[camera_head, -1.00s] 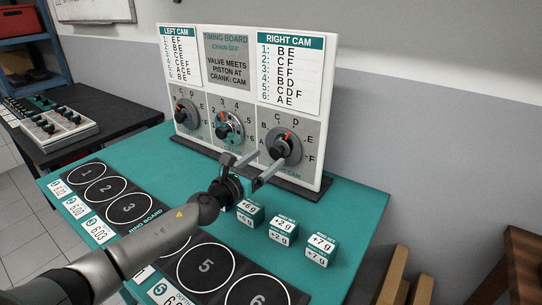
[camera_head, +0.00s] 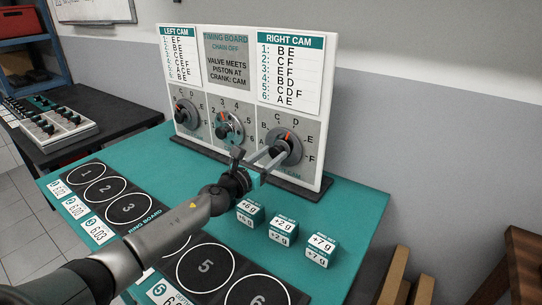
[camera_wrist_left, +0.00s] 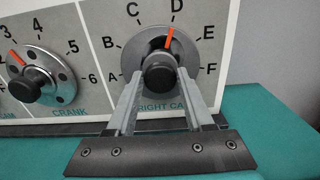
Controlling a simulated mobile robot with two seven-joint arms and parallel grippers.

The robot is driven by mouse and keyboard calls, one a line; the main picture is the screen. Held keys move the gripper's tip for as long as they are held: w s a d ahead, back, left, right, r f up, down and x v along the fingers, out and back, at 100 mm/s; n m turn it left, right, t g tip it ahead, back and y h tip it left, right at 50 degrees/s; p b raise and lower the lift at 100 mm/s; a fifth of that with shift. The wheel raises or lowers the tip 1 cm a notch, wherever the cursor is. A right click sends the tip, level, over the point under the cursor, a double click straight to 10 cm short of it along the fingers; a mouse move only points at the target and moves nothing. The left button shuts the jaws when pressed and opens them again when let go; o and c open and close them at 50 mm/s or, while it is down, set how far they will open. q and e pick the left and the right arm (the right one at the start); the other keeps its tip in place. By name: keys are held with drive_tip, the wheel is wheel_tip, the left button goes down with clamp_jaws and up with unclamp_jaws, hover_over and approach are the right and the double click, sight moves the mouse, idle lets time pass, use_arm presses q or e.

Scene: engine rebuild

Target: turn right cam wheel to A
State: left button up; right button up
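The right cam wheel (camera_head: 283,146) is a grey dial with a black centre knob on the timing board (camera_head: 231,124), ringed by letters A to F. In the left wrist view its orange mark (camera_wrist_left: 169,38) points up, close to D; A is at the lower left. My left gripper (camera_head: 277,157) is at this wheel. In the left wrist view its two grey fingers (camera_wrist_left: 160,84) lie on either side of the black knob (camera_wrist_left: 160,70) and appear closed against it. The far fingertips are partly hidden by the knob. My right gripper is in neither view.
The crank wheel (camera_wrist_left: 38,78) stands close left of the right cam wheel, with the left cam wheel (camera_head: 187,113) beyond. Several small weight blocks (camera_head: 283,230) sit on the teal table (camera_head: 352,218) below my left gripper. The bare right side of the table is clear.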

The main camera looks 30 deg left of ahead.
use_arm(q)
clamp_jaws()
drive_tip(key=shift+n, duration=0.4)
drive_tip(key=n, duration=0.4)
drive_tip(key=shift+a+n+p, duration=0.1)
drive_tip(key=shift+n+p, duration=0.25)
drive_tip(key=shift+n, duration=0.05)
drive_tip(key=n+p, duration=0.1)
drive_tip(key=n, duration=0.3)
drive_tip(key=shift+n, duration=0.3)
drive_tip(key=n+p, duration=0.1)
drive_tip(key=n, duration=0.2)
drive_tip(key=shift+a+f+n, duration=0.1)
drive_tip(key=shift+n, duration=0.2)
drive_tip(key=n+p, duration=0.1)
drive_tip(key=n, duration=0.2)
drive_tip(key=shift+n, duration=0.3)
drive_tip(key=n+p, duration=0.2)
drive_tip(key=n, duration=0.4)
drive_tip(key=shift+f+p, duration=0.2)
drive_tip(key=shift+p, duration=0.2)
drive_tip(key=shift+n, duration=0.3)
